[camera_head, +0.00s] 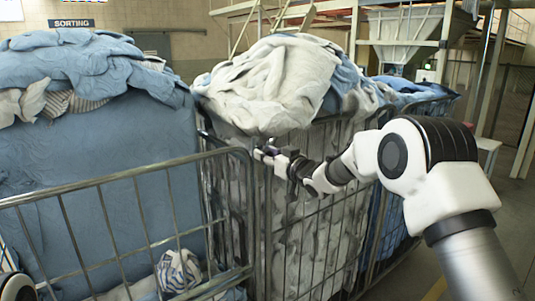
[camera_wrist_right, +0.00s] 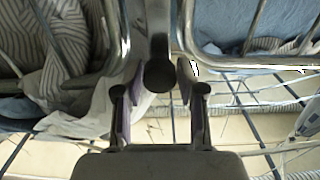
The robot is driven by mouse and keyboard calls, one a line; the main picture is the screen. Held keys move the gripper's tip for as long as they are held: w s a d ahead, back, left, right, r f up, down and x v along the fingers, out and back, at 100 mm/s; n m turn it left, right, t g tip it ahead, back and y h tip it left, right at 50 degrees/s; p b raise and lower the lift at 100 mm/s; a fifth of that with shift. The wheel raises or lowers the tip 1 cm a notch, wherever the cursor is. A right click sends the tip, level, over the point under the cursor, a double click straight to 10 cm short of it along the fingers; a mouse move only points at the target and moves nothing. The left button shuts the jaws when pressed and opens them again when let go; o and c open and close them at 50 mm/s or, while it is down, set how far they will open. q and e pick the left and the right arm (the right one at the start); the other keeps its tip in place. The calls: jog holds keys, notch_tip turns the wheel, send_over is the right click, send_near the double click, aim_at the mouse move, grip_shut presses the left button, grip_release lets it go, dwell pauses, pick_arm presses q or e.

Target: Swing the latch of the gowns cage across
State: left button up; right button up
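My right gripper (camera_head: 264,154) is at the front upper corner of a wire cage (camera_head: 318,208) heaped with white and blue laundry, beside the open-topped cage front (camera_head: 120,178) to its left. In the right wrist view the fingers are open on either side of a dark, round-ended bar (camera_wrist_right: 159,74), likely the latch. Gaps show between the bar and both pads. In the head view the gripper hides the latch area. No label shows which cage is for gowns. My left gripper is not in view; only a piece of my left arm shows at the lower left corner.
Blue laundry (camera_head: 85,62) is piled high behind the left cage front. A striped cloth (camera_head: 178,270) lies low inside it. Another cage with blue laundry (camera_head: 412,92) stands behind on the right. Open floor (camera_head: 510,195) shows at the far right.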

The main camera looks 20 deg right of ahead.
grip_shut()
jog(key=a+f+n+b, duration=0.1)
jog(key=a+n+b, duration=0.1)
jog(key=b, duration=0.2)
jog(key=s+a+f+n+b, duration=0.1)
jog(key=a+n+b, duration=0.1)
jog(key=b, duration=0.3)
jog(key=s+a+f+n+b, duration=0.1)
jog(key=a+n+b, duration=0.1)
jog(key=n+b, duration=0.2)
jog(key=shift+s+a+f+b, duration=0.25)
jog(key=shift+a+f+b, duration=0.05)
jog(key=shift+a+b, duration=0.1)
jog(key=a+f+n+b, duration=0.1)
jog(key=f+n+b, duration=0.1)
jog(key=n+b, duration=0.1)
jog(key=a+f+n+b, duration=0.1)
jog(key=f+n+b, duration=0.1)
jog(key=b, duration=0.3)
jog(key=s+a+f+n+b, duration=0.1)
jog(key=f+n+b, duration=0.1)
jog(key=b, duration=0.3)
jog(key=shift+s+a+f+n, duration=0.1)
jog(key=shift+a+f+n, duration=0.15)
jog(key=shift+n, duration=0.55)
jog(key=shift+f+n+b, duration=0.5)
jog(key=shift+n+b, duration=0.3)
jog(key=shift+b, duration=0.25)
jog(key=o, duration=0.7)
grip_release()
